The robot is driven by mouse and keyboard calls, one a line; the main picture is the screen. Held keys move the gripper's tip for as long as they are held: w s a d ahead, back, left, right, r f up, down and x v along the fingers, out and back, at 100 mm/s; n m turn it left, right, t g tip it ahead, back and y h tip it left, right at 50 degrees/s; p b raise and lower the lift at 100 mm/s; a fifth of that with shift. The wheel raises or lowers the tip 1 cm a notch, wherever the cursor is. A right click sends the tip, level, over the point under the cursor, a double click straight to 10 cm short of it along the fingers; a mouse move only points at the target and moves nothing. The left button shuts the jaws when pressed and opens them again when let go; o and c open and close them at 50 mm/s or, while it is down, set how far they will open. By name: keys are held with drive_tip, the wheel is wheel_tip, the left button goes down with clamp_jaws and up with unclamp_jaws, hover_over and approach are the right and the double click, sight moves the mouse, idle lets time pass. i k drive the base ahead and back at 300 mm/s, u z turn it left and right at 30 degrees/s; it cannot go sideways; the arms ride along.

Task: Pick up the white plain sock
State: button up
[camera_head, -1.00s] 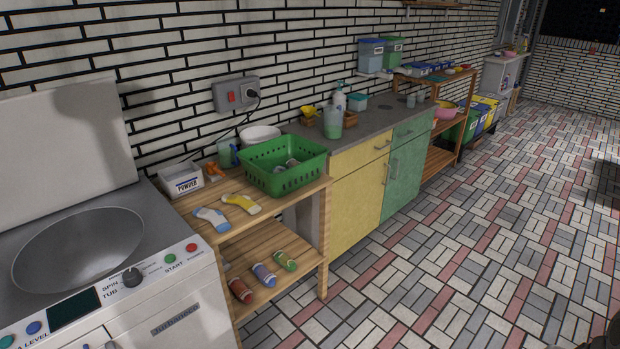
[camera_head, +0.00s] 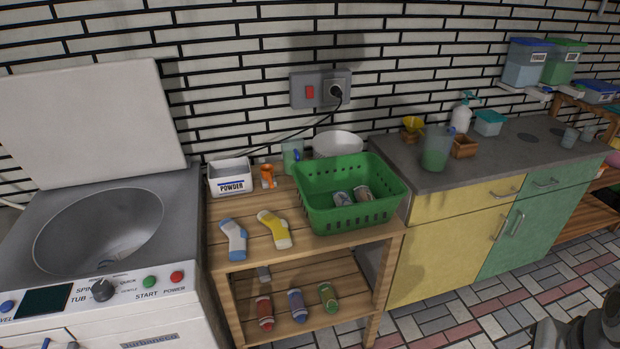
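No sock that is plainly all white can be made out. On the top of the wooden shelf lie a white sock with light blue parts (camera_head: 233,240) and a yellow sock with white parts (camera_head: 274,229). The green basket (camera_head: 322,227) to their right holds a few greyish-white bundles (camera_head: 342,199), partly hidden by its wall; I cannot tell their patterns. My gripper's fingers are not visible; only a dark part of my arm shows at bottom right.
A washing machine (camera_head: 180,301) with its lid up stands left of the shelf. A white powder box (camera_head: 230,178), an orange item and a white bowl (camera_head: 338,143) stand behind the socks. A yellow-green cabinet (camera_head: 453,248) is on the right. Tiled floor is open in front of it.

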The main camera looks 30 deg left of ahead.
sight(238, 236)
drive_tip(key=u, duration=0.75)
drive_tip(key=i, duration=1.1)
drive_tip(key=u, duration=1.15)
drive_tip(key=i, duration=0.55)
drive_tip(key=u, duration=0.25)
drive_tip(key=k, duration=0.85)
drive_tip(key=u, duration=0.2)
drive_tip(key=i, duration=0.85)
drive_tip(key=z, duration=0.05)
